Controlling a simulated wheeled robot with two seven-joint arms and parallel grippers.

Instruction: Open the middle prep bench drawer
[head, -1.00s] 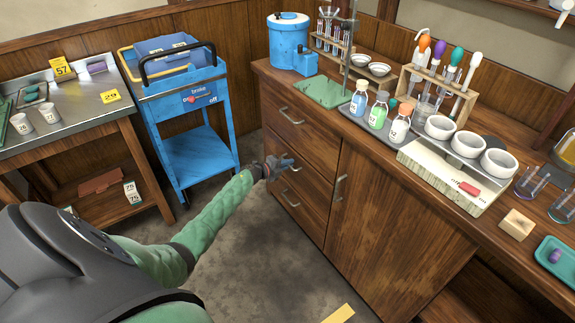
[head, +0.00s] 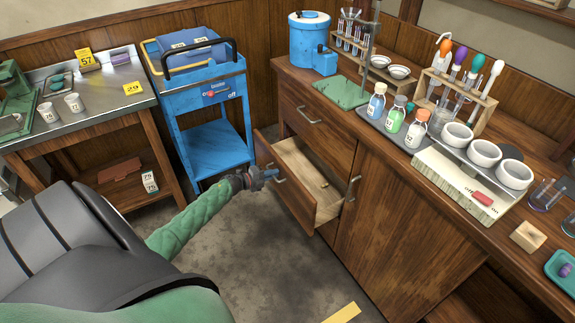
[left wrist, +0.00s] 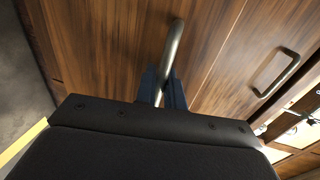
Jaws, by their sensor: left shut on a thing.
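The middle drawer (head: 306,187) of the wooden prep bench stands pulled out, and its pale interior shows with a small object inside that is too small to identify. My left gripper (head: 270,175) is at the drawer's front and shut on its metal handle (left wrist: 172,55). In the left wrist view the gripper's fingers (left wrist: 162,92) close around the bar of the handle. The upper drawer (head: 312,125) is closed, with its own handle. My right gripper is not in view.
A blue cart (head: 205,110) stands behind and left of the open drawer. A cupboard door (head: 395,220) with a handle is to its right. Bottles, bowls and racks stand on the bench top (head: 285,72). Grey floor (head: 270,265) is clear in front.

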